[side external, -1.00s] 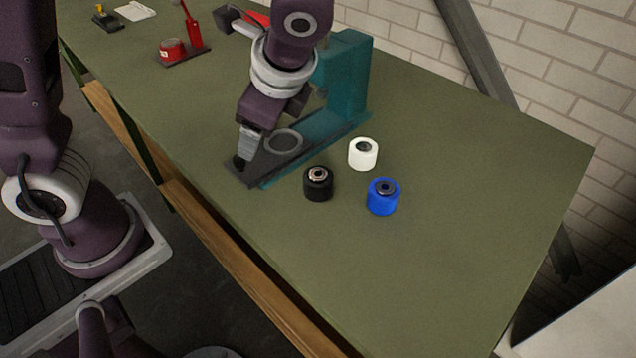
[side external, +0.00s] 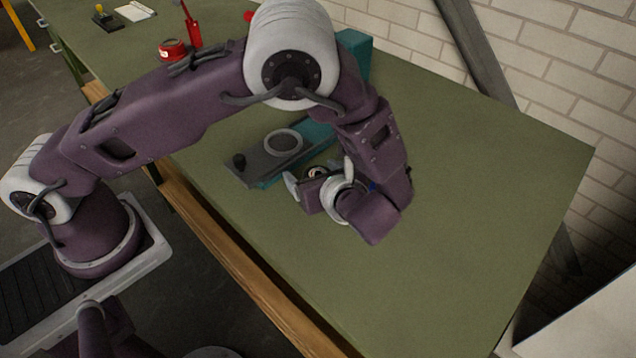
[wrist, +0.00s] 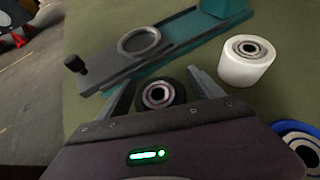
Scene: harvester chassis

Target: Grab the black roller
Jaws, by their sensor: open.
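The black roller (wrist: 160,95) stands upright on the green table, with a pale metal ring and dark centre on its top. In the wrist view it sits between the two fingers of my gripper (wrist: 163,84), which are open on either side of it. Its lower part is hidden by the gripper body. In the side view only a bit of the black roller's top (side external: 317,172) shows beside my gripper (side external: 318,180). Whether the fingers touch it cannot be told.
A white roller (wrist: 246,60) stands close to the right of the black one, and a blue roller (wrist: 299,140) at the lower right. A teal press (side external: 355,52) with a dark base plate (wrist: 100,72) lies just beyond. The table's right part (side external: 480,180) is clear.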

